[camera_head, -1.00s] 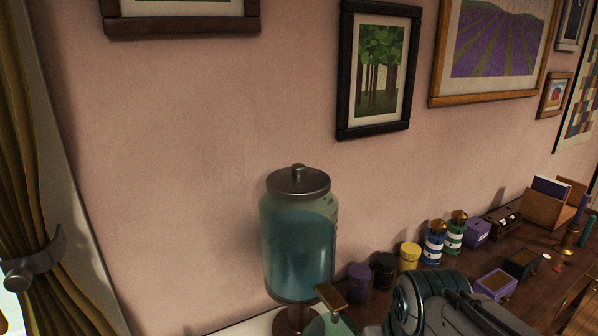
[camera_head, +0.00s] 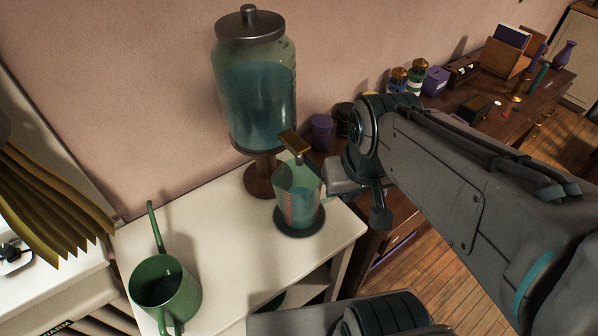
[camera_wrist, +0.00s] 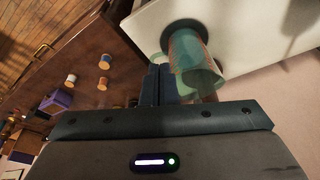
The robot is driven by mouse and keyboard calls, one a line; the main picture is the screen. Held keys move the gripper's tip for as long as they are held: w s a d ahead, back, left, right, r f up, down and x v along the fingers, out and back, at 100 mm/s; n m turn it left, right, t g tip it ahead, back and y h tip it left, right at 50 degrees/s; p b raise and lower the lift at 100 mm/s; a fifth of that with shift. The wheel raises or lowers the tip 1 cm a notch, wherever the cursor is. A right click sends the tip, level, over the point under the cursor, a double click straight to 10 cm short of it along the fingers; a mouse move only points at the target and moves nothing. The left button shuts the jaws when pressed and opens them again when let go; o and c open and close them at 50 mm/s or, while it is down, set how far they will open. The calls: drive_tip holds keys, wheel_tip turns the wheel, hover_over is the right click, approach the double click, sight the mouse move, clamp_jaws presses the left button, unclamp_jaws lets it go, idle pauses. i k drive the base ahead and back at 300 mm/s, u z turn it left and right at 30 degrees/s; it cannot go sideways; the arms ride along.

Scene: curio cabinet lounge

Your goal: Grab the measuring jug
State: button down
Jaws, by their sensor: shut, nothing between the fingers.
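The measuring jug (camera_head: 298,196) is see-through green with blue liquid inside and a reddish patch on its side. It stands upright on a dark round coaster (camera_head: 284,231), under the tap of a drinks dispenser (camera_head: 257,105). In the wrist view the jug (camera_wrist: 194,58) is just beyond and right of the fingertips. My gripper (camera_wrist: 158,82) is shut with nothing between its fingers, close beside the jug's handle side. I cannot tell whether it touches the handle. In the head view the fingertips are mostly hidden by the jug and my arm.
A green watering can (camera_head: 165,290) stands front left on the white cabinet top (camera_head: 225,235). Purple and dark jars (camera_head: 321,131) stand on the wooden sideboard behind my arm. The cabinet top between can and jug is clear.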

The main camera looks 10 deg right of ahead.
sight(297, 189)
drive_tip(key=z, duration=0.4)
drive_tip(key=k, duration=1.05)
drive_tip(key=z, duration=0.5)
drive_tip(key=i, duration=0.65)
drive_tip(key=u, duration=0.15)
